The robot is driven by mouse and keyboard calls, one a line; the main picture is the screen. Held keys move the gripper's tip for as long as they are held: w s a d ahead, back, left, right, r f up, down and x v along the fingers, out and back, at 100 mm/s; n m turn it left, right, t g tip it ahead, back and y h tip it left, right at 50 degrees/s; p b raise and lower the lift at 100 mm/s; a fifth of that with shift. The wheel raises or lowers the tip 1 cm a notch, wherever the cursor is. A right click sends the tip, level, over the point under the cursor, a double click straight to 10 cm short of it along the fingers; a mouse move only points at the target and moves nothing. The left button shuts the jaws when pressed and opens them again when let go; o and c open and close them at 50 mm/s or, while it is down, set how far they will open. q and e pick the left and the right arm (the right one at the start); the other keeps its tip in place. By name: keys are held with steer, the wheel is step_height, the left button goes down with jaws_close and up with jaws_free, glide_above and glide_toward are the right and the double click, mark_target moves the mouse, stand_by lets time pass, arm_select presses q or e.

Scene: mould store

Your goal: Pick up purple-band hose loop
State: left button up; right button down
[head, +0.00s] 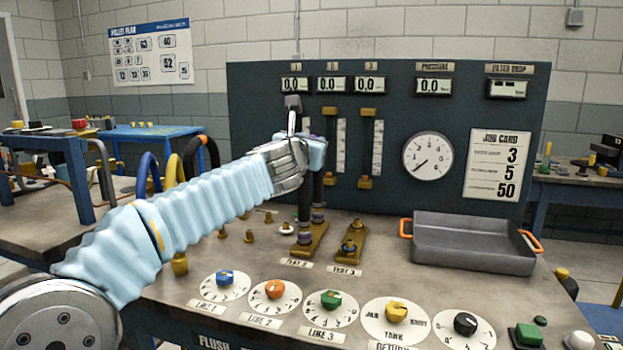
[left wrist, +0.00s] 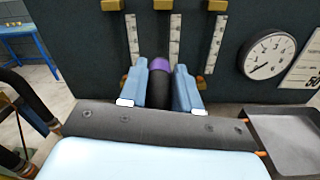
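The purple-band hose loop is a black hose with a purple band (left wrist: 162,65). In the left wrist view its upright black part (left wrist: 160,91) stands between the two blue fingers of my left gripper (left wrist: 161,88), with little or no gap on either side. I cannot tell whether they press on it. In the head view my left gripper (head: 302,150) is in front of the panel, and partly hides the hose; its dark lower legs (head: 304,205) go down to a brass base marked TEST 2. My right gripper is not in view.
The gauge panel (head: 257,150) rises close behind the hose. Dials (head: 274,297) line the bench front. A grey tray (head: 470,245) with orange handles is on the right. Blue, yellow and black hose loops (head: 175,171) stand left, behind my arm. A second brass base (head: 347,252) is beside the hose.

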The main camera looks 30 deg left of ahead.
arm_select(q)
jaws_close()
steer(key=shift+r, duration=0.15)
steer(key=shift+r, duration=0.6)
steer(key=shift+s+d+r, duration=0.1)
steer(key=shift+r, duration=0.55)
steer(key=shift+s+d+r, duration=0.1)
steer(key=shift+r, duration=0.5)
steer(key=s+d+r, duration=0.8)
steer(key=s+r, duration=0.1)
steer(key=s, duration=0.1)
steer(key=shift+d, duration=0.4)
steer(key=shift+s, duration=0.1)
